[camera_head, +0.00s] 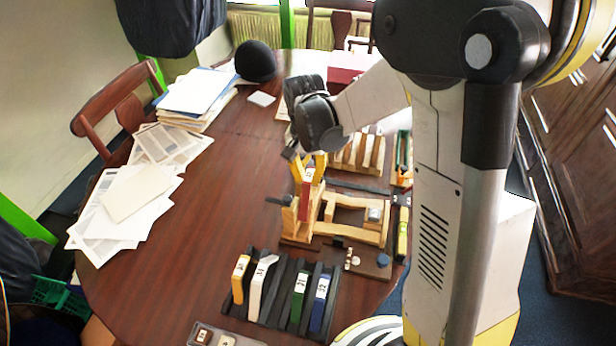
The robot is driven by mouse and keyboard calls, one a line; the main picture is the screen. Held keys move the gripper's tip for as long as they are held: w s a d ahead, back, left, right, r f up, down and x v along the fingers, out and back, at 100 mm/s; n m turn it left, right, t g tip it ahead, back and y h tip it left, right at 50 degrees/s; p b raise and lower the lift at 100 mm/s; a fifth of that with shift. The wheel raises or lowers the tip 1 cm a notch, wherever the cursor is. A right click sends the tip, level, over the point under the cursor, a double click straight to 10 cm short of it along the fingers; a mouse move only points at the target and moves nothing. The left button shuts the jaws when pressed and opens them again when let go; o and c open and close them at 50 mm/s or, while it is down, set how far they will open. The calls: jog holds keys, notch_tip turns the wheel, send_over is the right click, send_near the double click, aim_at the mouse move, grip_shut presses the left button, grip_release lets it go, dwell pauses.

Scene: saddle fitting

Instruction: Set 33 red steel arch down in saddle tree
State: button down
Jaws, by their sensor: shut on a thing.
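My gripper (307,165) is at the end of my arm, pointing down over the middle of the table. It is shut on the red steel arch (305,195), a narrow red piece with a white label near its top. The saddle tree (372,234) is a pale wooden frame on a dark brown board. The arch is held upright at the tree's left end, between yellowish wooden uprights (289,222). The arch's lower end is hidden, so I cannot tell whether it touches the tree.
A dark rack (265,313) in front holds yellow, white, green and blue labelled pieces, with a gap in the middle. A slatted wooden holder (352,155) stands behind the tree. Papers (135,195) and a black round object (256,61) lie left and back. Table left of the tree is clear.

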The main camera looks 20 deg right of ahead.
jog(key=shift+f+b, duration=0.3)
jog(key=shift+f, duration=0.05)
jog(key=shift+f+b, duration=0.3)
jog(key=shift+f, duration=0.05)
jog(key=shift+f+b, duration=2)
jog(key=shift+f, duration=0.3)
dwell(1.7)
jog(key=c, duration=0.9)
grip_release()
jog(key=shift+s+r+p, duration=0.1)
jog(key=shift+r+p, duration=1.7)
jog(key=shift+r, duration=0.7)
jog(key=shift+r, duration=0.1)
